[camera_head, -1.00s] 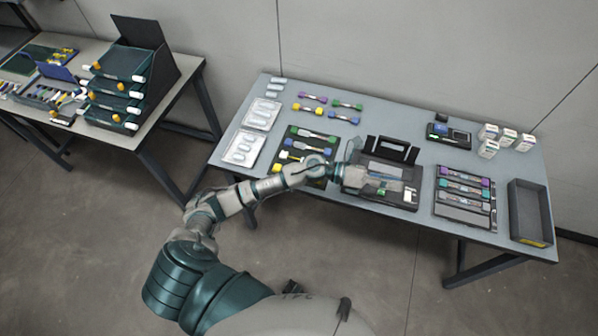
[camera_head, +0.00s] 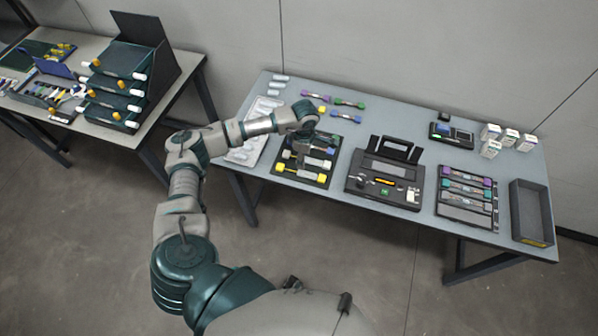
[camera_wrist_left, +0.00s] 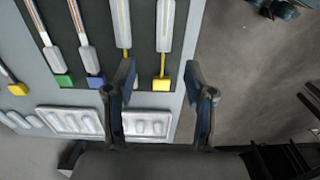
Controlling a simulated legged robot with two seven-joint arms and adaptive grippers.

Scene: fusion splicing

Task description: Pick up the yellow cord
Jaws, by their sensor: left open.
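The yellow cord (camera_head: 301,173) lies in the dark tray (camera_head: 318,183) along the tray's front edge. In the left wrist view it shows as a pale sleeve (camera_wrist_left: 164,30) with a yellow end block (camera_wrist_left: 161,84). My left gripper (camera_head: 313,147) is over the tray in the head view, pointing down, partly hiding the cords there. In the wrist view my left gripper (camera_wrist_left: 160,68) is open and empty, its fingers on either side of the yellow end; whether they are level with it or above it I cannot tell. My right gripper is not in view.
A second cord with a yellow strand (camera_wrist_left: 122,25), a blue-ended cord (camera_wrist_left: 88,45) and a green-ended cord (camera_wrist_left: 55,45) lie beside it. The black splicer (camera_head: 384,180) stands right of the tray. White blister packs (camera_head: 246,150) lie to its left.

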